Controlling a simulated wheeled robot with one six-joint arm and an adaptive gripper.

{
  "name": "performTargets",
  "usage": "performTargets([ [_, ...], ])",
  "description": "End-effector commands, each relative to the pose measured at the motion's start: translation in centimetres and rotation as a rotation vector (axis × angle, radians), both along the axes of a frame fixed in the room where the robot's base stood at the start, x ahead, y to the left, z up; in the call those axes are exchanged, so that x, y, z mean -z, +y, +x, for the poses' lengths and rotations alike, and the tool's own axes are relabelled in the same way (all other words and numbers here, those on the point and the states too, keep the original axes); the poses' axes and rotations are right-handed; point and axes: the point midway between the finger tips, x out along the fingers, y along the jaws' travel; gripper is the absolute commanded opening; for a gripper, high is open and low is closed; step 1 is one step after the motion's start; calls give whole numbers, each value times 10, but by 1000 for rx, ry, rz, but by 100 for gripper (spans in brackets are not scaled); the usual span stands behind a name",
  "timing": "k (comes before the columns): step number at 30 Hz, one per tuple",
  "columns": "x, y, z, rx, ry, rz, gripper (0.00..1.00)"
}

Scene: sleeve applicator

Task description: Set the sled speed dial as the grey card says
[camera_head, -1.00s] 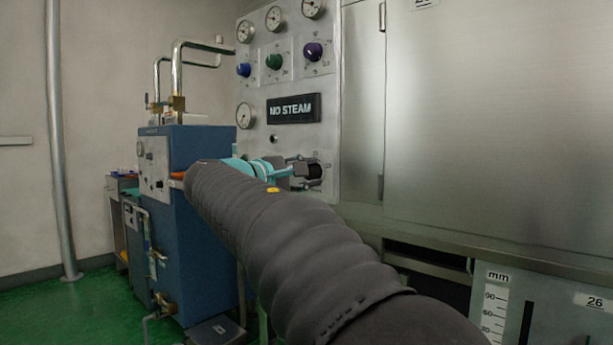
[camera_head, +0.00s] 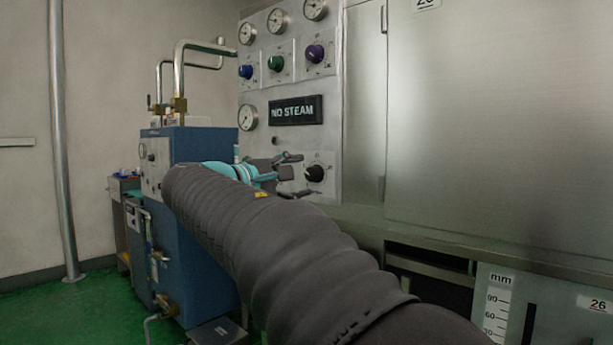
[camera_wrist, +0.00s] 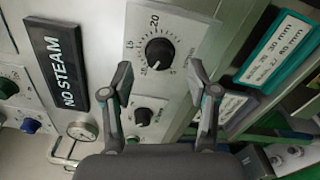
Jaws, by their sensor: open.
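A black dial (camera_head: 314,173) sits on a light plate low on the metal panel in the head view. In the wrist view, a black dial (camera_wrist: 158,52) with a numbered scale, 20, 15 and 5 readable, lies beyond the fingertips. A pale mark shows on its lower left edge; its exact reading is too small to tell. My gripper (camera_head: 292,174) is open and empty, just left of the dial in the head view. In the wrist view my gripper (camera_wrist: 160,74) has its two fingers wide apart, with the dial between and beyond them. I cannot make out a grey card.
A NO STEAM sign (camera_head: 296,110) is above the dial, with gauges and coloured knobs higher up. A smaller black knob (camera_wrist: 143,116) shows between the fingers. A teal-edged card (camera_wrist: 279,50) reads in mm. A blue machine (camera_head: 200,220) stands left; a steel cabinet (camera_head: 490,120) is right.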

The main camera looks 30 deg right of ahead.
Motion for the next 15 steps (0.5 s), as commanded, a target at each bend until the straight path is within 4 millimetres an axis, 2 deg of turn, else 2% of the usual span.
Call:
performTargets([
  [1, 0, 12, -3, -6, 0, 0, 60],
  [6, 0, 43, -15, -5, 0, -1, 60],
  [10, 0, 61, -22, -4, 0, 0, 60],
  [15, 0, 75, -27, -1, 0, 0, 60],
])
